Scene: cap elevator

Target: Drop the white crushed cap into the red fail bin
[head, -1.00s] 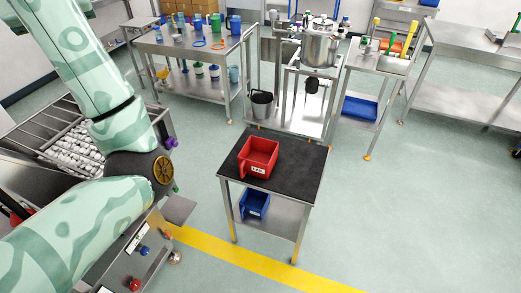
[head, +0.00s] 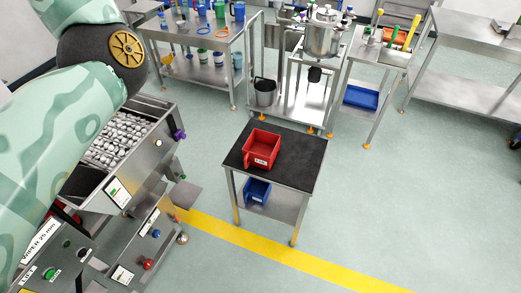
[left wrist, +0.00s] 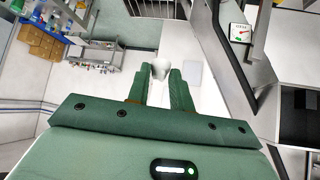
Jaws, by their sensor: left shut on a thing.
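The red fail bin (head: 262,149) stands on the black top of a small table, with a white label on its front. It looks empty from here. In the left wrist view my left gripper (left wrist: 159,75) has its green fingers shut on the white crushed cap (left wrist: 161,66), which sticks out a little past the fingertips. The cap's exact shape is partly hidden by the fingers. In the head view my left arm fills the upper left, and its gripper is out of the picture. My right gripper is in no view.
A blue bin (head: 257,191) sits on the shelf under the black-topped table (head: 302,158). A machine with a hopper (head: 122,140) full of white caps stands at the left. Steel benches line the back. Floor around the table is clear.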

